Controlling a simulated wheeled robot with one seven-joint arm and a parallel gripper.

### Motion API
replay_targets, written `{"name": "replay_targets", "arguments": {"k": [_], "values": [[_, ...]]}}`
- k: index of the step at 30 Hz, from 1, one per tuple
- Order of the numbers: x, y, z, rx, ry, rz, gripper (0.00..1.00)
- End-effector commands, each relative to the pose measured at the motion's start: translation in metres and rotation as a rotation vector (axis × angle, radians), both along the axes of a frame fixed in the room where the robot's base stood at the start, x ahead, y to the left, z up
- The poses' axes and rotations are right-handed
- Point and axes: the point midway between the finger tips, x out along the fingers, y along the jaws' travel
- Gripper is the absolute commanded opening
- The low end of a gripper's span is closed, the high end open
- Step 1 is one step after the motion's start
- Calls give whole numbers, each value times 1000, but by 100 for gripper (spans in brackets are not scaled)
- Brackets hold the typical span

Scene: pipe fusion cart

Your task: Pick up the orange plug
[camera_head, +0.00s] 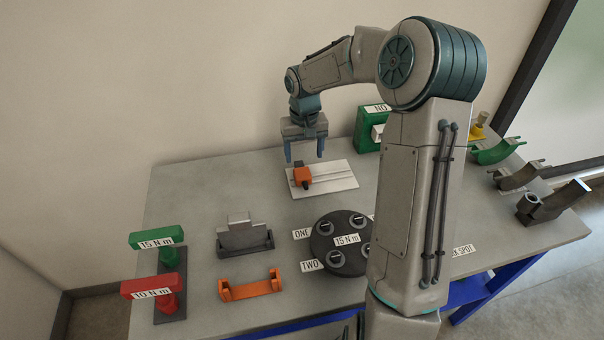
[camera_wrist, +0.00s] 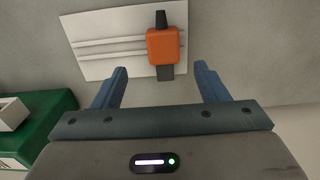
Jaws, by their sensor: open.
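The orange plug (camera_head: 303,177) sits on a white grooved plate (camera_head: 335,178) toward the back of the grey table. It has dark ends. In the wrist view the orange plug (camera_wrist: 163,46) lies beyond the fingertips, roughly midway between them and near one end of the plate (camera_wrist: 95,55). My gripper (camera_head: 305,158) points down above the plug, its blue fingers apart with nothing between them. In the wrist view my gripper (camera_wrist: 160,68) is also open. The fingers do not appear to touch the plug.
A green block labelled NO (camera_head: 368,132) stands right of the plate. A dark round disc (camera_head: 322,243), a grey block in a holder (camera_head: 243,235), an orange bracket (camera_head: 250,288) and green and red torque tools (camera_head: 157,238) are nearer. My arm hides part of the table.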

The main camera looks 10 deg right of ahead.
Motion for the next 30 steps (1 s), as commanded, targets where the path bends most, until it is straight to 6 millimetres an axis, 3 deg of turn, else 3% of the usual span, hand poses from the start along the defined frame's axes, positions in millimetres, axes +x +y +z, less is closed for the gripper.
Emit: {"name": "replay_targets", "arguments": {"k": [3,10,18,28,30], "values": [[0,0,-15,1,2,0,67],[0,2,-30,1,2,1,67],[1,6,-65,1,3,2,67],[2,5,-74,0,0,1,67],[2,5,-74,0,0,1,51]]}}
